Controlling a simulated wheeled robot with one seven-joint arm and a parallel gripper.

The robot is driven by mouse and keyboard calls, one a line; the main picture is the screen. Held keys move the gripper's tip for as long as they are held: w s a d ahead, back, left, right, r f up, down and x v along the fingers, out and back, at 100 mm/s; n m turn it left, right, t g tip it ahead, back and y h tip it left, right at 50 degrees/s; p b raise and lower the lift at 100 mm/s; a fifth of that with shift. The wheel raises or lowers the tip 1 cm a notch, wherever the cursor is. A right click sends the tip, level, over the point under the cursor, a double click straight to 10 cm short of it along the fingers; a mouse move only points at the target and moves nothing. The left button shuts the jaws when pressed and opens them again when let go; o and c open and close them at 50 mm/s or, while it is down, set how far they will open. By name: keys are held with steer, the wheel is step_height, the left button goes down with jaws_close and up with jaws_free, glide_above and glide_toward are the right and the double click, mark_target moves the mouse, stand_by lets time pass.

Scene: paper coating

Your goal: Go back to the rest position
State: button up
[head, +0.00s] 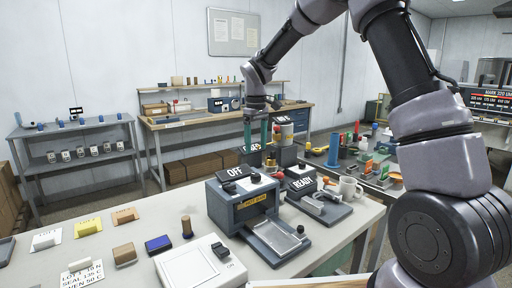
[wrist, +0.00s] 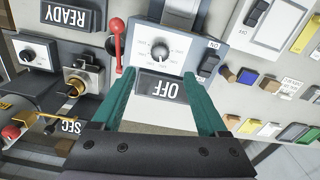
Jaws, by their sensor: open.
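My gripper (head: 257,138) hangs fingers-down over the far side of the worktable (head: 165,216) in the head view, behind the dark grey machine (head: 241,208). In the wrist view its two teal fingers (wrist: 165,95) are spread wide with nothing between them. My arm arches up and over from the right.
A READY-signed device (head: 318,208) and a white mug (head: 350,187) stand right of the machine. A white switch box (head: 200,264), a blue block (head: 158,244) and several coloured samples (head: 88,227) lie at front left. Shelves (head: 75,150) stand behind. Space above the left table is clear.

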steer(key=s+d+r+m+t+y, duration=0.1)
steer(key=s+d+r+m+t, duration=0.2)
steer(key=s+d+r+m, duration=0.6)
steer(key=s+d+r+m+t, duration=0.1)
steer(key=s+d+r, duration=0.2)
steer(key=s, duration=0.3)
steer(key=s+d+r+m+t, duration=0.1)
steer(key=s+d+r, duration=0.1)
steer(key=s+d, duration=0.2)
steer(key=s+d+r+m+t+y, duration=0.1)
steer(key=s+d+r+t, duration=0.1)
steer(key=s, duration=0.6)
steer(key=d+r, duration=0.1)
steer(key=d, duration=0.1)
steer(key=shift+s+d+r+m, duration=0.2)
steer(key=shift+d+r+m, duration=0.15)
steer(key=shift+m, duration=0.05)
